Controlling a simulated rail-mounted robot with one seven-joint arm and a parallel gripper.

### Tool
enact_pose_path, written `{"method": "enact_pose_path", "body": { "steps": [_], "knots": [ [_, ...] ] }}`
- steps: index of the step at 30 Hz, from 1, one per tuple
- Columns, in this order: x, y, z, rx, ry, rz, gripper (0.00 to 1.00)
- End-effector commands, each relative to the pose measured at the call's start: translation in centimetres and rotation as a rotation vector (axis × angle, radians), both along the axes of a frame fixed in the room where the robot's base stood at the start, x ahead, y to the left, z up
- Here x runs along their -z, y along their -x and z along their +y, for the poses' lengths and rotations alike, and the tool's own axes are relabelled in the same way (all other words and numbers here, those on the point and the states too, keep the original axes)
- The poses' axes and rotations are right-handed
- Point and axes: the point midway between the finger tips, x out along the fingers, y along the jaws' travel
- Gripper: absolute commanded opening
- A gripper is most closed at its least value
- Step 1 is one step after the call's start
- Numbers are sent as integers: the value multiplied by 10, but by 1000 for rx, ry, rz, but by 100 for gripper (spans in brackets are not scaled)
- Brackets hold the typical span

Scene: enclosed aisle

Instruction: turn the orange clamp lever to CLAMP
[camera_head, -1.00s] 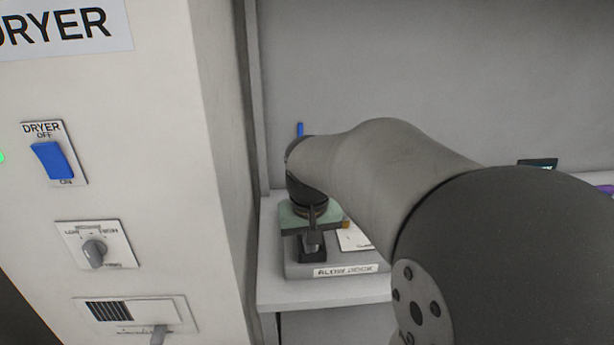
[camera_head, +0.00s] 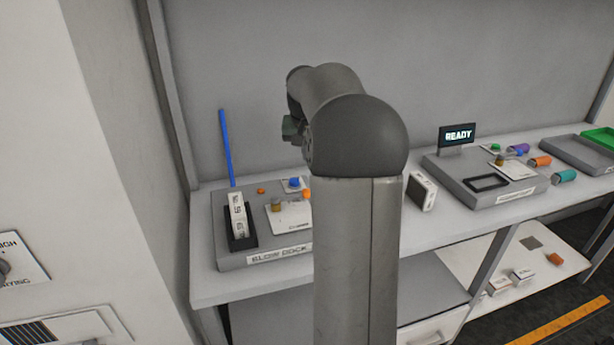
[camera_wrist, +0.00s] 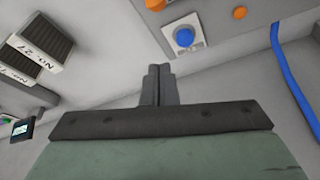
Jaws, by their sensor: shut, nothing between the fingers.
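On the blow dock (camera_head: 228,256) in the head view, an orange piece (camera_head: 306,193) shows beside a blue button, partly hidden by my arm. It looks like the clamp lever, but its setting and label cannot be read. In the wrist view an orange piece (camera_wrist: 155,4) is cut off by the top edge, beside a blue button (camera_wrist: 184,37) on a white plate. My gripper (camera_wrist: 158,70) is shut and empty, with its fingers together and apart from the dock. In the head view only a greenish part of it (camera_head: 292,128) shows, above the dock.
A blue rod (camera_head: 226,148) stands at the dock's back left. A holder with a white numbered block (camera_head: 238,216) is at its front left. A second station with a READY display (camera_head: 457,135) is to the right. The dryer cabinet (camera_head: 90,150) walls off the left.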

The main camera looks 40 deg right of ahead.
Motion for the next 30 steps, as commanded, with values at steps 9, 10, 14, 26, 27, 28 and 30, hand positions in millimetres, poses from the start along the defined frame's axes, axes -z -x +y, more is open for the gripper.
{"method": "enact_pose_path", "body": {
  "steps": [9,10,14,26,27,28,30],
  "knots": [
    [48,-11,-11,-1,-4,5,0],
    [55,-12,-12,0,-4,4,0],
    [81,-19,-19,-1,-4,5,0],
    [90,5,4,0,-1,1,0],
    [90,6,5,-1,0,1,0],
    [91,6,6,-1,0,1,0],
    [91,6,6,-1,0,1,0]
  ]
}}
